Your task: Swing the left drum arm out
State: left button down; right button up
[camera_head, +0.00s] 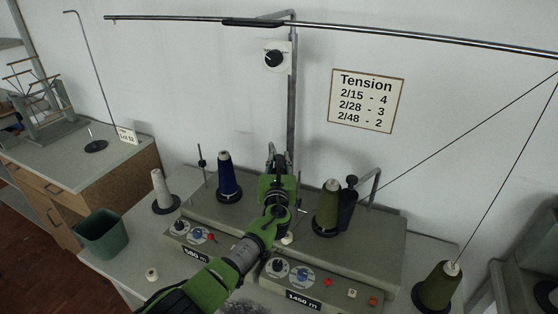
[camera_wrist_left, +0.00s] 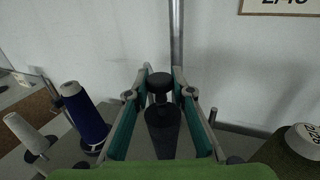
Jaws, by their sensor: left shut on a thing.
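My left gripper (camera_head: 279,160) reaches over the left winding unit (camera_head: 201,214) and hides most of its drum arm in the head view. In the left wrist view the black left drum arm (camera_wrist_left: 162,130), a dark cylinder with a round knob on top, stands upright between the fingers of the left gripper (camera_wrist_left: 160,92). The gripper is shut on it. A dark blue cone (camera_head: 228,178) stands left of the gripper; it also shows in the left wrist view (camera_wrist_left: 86,118). My right gripper is out of view.
The right unit (camera_head: 392,250) has its own black drum (camera_head: 347,205) beside an olive cone (camera_head: 328,206). A grey post (camera_head: 291,110) rises behind my gripper. A white cone (camera_head: 161,187) and a green bin (camera_head: 102,233) stand at the left. Another olive cone (camera_head: 437,288) stands at the right.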

pick_arm(q)
jog(key=c, duration=1.7)
grip_release()
jog(key=shift+r, duration=0.15)
jog(key=shift+w+a, duration=0.1)
jog(key=shift+s+f, duration=0.2)
jog(key=shift+s, duration=0.55)
jog(key=s, duration=0.7)
jog(key=s+a, duration=0.1)
jog(key=s, duration=0.2)
jog(key=shift+s, duration=0.25)
